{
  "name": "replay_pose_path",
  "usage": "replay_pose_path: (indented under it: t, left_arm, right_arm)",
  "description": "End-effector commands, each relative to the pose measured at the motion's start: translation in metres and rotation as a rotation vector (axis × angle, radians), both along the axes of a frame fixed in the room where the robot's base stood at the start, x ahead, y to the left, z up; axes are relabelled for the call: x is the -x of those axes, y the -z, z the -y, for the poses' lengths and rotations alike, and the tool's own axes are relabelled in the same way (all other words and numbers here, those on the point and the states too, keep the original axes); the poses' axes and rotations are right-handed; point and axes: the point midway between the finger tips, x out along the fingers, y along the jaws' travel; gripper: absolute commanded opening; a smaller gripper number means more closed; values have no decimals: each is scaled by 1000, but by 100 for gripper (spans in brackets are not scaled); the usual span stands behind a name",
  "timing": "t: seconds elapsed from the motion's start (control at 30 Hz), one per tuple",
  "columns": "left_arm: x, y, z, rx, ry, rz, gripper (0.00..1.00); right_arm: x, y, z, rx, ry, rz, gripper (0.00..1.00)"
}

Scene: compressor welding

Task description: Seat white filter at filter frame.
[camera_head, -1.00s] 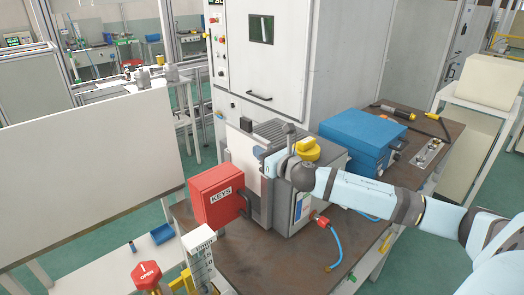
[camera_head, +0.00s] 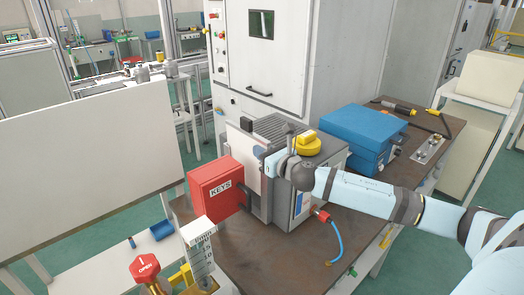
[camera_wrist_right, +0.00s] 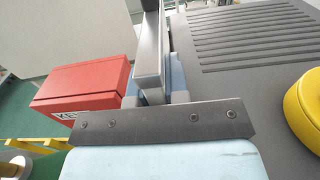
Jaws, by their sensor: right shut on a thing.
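The white filter (camera_head: 242,156) shows in the head view as an upright pale panel against the left side of a grey machine, behind a red box. My right gripper (camera_head: 267,165) is at its right edge. In the wrist view my right gripper (camera_wrist_right: 152,92) is shut on a narrow upright grey-white piece (camera_wrist_right: 150,62), which looks like the filter's edge. The filter frame cannot be made out apart from the machine's side; the panel and gripper hide that area. Whether the filter touches the frame cannot be told. My left gripper is not in view.
The red KEYS box (camera_head: 215,188) stands close left of the filter. The grey machine (camera_head: 277,128) has a slotted top and a yellow cap (camera_head: 305,143). A blue case (camera_head: 361,137) stands to the right. The brown table (camera_head: 275,255) is clear in front.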

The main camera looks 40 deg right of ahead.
Motion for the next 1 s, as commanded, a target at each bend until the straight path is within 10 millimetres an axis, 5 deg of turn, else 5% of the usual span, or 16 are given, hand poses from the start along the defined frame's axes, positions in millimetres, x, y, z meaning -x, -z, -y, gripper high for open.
replay_pose_path:
  t: [0.9, 0.93, 1.0]
  left_arm:
    - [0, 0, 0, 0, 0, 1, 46]
    - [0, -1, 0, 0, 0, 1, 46]
    - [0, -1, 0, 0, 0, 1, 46]
  right_arm:
    - [2, 14, -3, -6, -4, -17, 0]
    - [2, 14, -3, -6, -4, -17, 21]
    - [3, 14, -3, -7, -4, -19, 37]
